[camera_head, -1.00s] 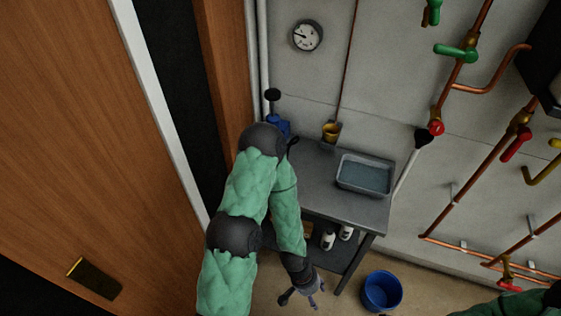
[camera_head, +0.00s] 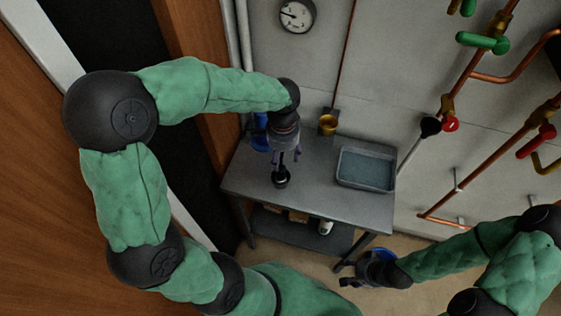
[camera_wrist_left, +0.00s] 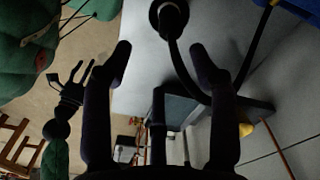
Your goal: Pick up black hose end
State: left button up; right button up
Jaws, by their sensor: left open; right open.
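A black round piece (camera_head: 281,178), apparently the hose end, is at the left part of the grey table (camera_head: 312,193). My left gripper (camera_head: 285,157) is open just above it in the head view. The left wrist view shows the round black piece (camera_wrist_left: 168,14) beyond my open left fingers (camera_wrist_left: 160,60), with a black hose (camera_wrist_left: 182,70) curving from it toward the right finger. I cannot tell whether the fingers touch it. My right gripper (camera_head: 362,268) is open and empty, low in front of the table.
A blue item (camera_head: 259,132) stands at the table's back left, partly hidden by my arm. A brass cup (camera_head: 328,124) is at the back edge. A grey tray (camera_head: 366,169) fills the right side. A blue bucket (camera_head: 384,255) is mostly hidden by my right arm. Copper pipes (camera_head: 480,165) line the right wall.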

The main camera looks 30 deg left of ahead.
aim_at(281, 165)
pick_arm(q)
jog(key=shift+w+a+r, duration=0.1)
jog(key=shift+w+a, duration=0.25)
jog(key=shift+a, duration=0.2)
jog(key=shift+w+a+f, duration=0.1)
jog(key=shift+a+f, duration=0.05)
jog(key=shift+f, duration=0.2)
jog(key=f, duration=0.1)
jog(key=f+b, duration=0.1)
jog(key=f, duration=0.1)
jog(key=shift+s+f, duration=0.15)
jog(key=shift+s, duration=0.1)
jog(key=shift+w+f, duration=0.1)
jog(key=shift+f, duration=0.45)
jog(key=shift+f+b, duration=0.45)
jog(key=shift+f, duration=0.05)
notch_tip(281, 165, down, 4)
jog(key=shift+w+f+b, duration=0.1)
jog(key=shift+b, duration=0.6)
grip_shut()
pick_arm(e)
jog(key=f, duration=0.3)
jog(key=shift+w+a+f, duration=0.1)
jog(key=shift+w+a, duration=0.15)
jog(key=shift+w, duration=0.15)
